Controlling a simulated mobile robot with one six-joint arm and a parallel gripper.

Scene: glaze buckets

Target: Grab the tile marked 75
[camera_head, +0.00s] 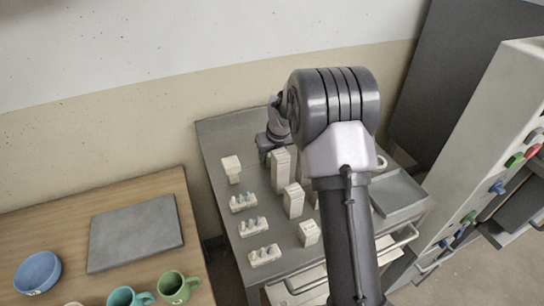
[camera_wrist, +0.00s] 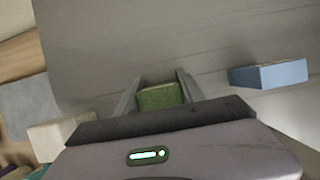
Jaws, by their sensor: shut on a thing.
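My gripper (camera_wrist: 158,92) is shut on a green block (camera_wrist: 160,97), which sits between its two fingers in the wrist view. In the head view my gripper (camera_head: 267,146) is low over the back of the grey cart top (camera_head: 222,137), and only a sliver of green shows by it. No number can be read on the green block, so I cannot tell whether it is the tile marked 75. A light blue block (camera_wrist: 268,75) lies to the right of my gripper in the wrist view, apart from it.
Pale blocks stand close by, one tall (camera_head: 281,172), one at left (camera_head: 232,169) and others in front (camera_head: 293,201). Small racks (camera_head: 253,227) line the cart's left side. A grey tray (camera_head: 398,195) lies at right. A wooden table (camera_head: 160,190) holds mugs and a bowl.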

